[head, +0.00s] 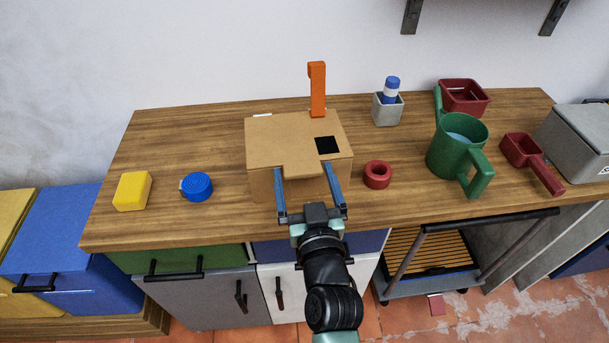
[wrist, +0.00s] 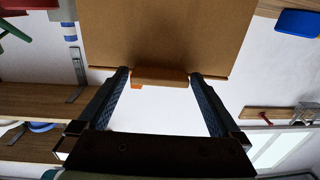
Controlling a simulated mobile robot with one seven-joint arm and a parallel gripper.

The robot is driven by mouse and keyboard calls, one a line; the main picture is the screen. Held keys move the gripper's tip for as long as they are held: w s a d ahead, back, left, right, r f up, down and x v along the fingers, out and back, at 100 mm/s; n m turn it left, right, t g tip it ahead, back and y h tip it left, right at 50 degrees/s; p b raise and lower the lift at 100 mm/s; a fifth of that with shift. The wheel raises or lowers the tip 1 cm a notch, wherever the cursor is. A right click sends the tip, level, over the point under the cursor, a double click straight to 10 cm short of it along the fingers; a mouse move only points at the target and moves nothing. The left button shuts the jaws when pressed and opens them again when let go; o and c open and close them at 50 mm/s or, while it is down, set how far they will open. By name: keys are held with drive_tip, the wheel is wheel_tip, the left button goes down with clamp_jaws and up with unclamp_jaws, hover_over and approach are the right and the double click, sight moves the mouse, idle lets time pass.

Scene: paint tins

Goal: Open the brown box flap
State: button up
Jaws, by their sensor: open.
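The brown box (head: 262,150) stands in the middle of the wooden worktop. Its top flap (head: 275,130) lies flat and closed, with a dark square on its right part. A tab (head: 303,171) juts from the flap's front edge. My gripper (head: 304,178) is at the front of the box, open, with one finger on each side of the tab. In the wrist view, the box (wrist: 165,35) fills the top middle. The tab (wrist: 160,77) sits between the fingertips of my gripper (wrist: 159,80), with a gap on each side.
A yellow block (head: 132,191) and a blue round item (head: 197,187) lie left of the box. A red ring (head: 377,175) is close on its right, then a green watering can (head: 455,145). An orange upright piece (head: 317,90) stands behind. The front left worktop is clear.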

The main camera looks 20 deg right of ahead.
drive_tip(key=shift+w, duration=0.1)
clamp_jaws()
idle(0.5)
